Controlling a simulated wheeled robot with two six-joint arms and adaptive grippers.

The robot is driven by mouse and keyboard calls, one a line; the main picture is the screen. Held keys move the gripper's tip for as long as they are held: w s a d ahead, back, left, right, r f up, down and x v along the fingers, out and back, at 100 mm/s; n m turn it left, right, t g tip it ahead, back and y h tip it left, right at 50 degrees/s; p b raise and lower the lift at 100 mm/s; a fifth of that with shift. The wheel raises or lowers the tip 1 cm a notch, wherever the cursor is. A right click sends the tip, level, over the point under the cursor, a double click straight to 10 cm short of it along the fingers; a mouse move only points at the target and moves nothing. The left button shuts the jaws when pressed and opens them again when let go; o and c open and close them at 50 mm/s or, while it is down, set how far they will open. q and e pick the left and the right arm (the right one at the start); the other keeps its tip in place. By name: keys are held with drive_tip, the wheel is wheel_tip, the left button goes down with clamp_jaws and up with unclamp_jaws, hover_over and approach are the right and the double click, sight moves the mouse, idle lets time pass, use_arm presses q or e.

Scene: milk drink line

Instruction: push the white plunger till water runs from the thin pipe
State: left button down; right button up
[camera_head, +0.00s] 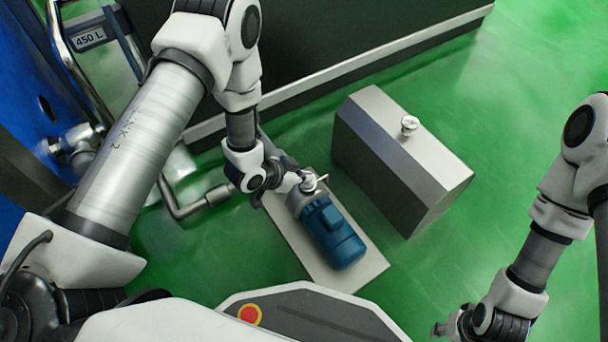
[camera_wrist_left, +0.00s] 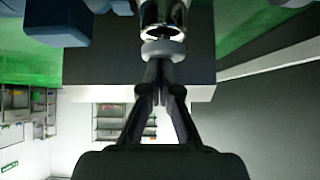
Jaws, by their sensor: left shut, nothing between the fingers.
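The white plunger (camera_wrist_left: 163,50) shows as a pale round disc at the end of a shiny metal cylinder (camera_wrist_left: 163,14) in the left wrist view. My left gripper (camera_wrist_left: 163,68) is shut and empty, its fingertips at the disc; I cannot tell whether they press on it. In the head view my left gripper (camera_head: 293,173) is at the metal head (camera_head: 308,184) of a pump with a blue motor (camera_head: 336,236). The gripper partly hides this spot, and I cannot make out the thin pipe clearly. No running water shows. My right gripper (camera_head: 441,328) hangs at the lower right, its fingers unclear.
The pump stands on a pale base plate (camera_head: 365,273). A grey metal box (camera_head: 390,155) with a knob (camera_head: 409,124) stands to its right. A bent steel pipe (camera_head: 190,208) lies to its left. Green floor (camera_head: 480,110) is clear at the right.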

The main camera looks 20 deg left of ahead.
sight(302, 189)
use_arm(q)
drive_tip(key=shift+s+f, duration=0.2)
drive_tip(key=shift+r+p, duration=0.3)
drive_tip(key=shift+p, duration=0.15)
drive_tip(key=w+d+r+p+v, duration=0.1)
drive_tip(key=r+p+v, duration=0.1)
drive_tip(key=p+v, duration=0.6)
drive_tip(key=v, duration=0.4)
drive_tip(key=shift+w+r, duration=0.15)
drive_tip(key=shift+w, duration=0.1)
drive_tip(key=shift+a, duration=0.1)
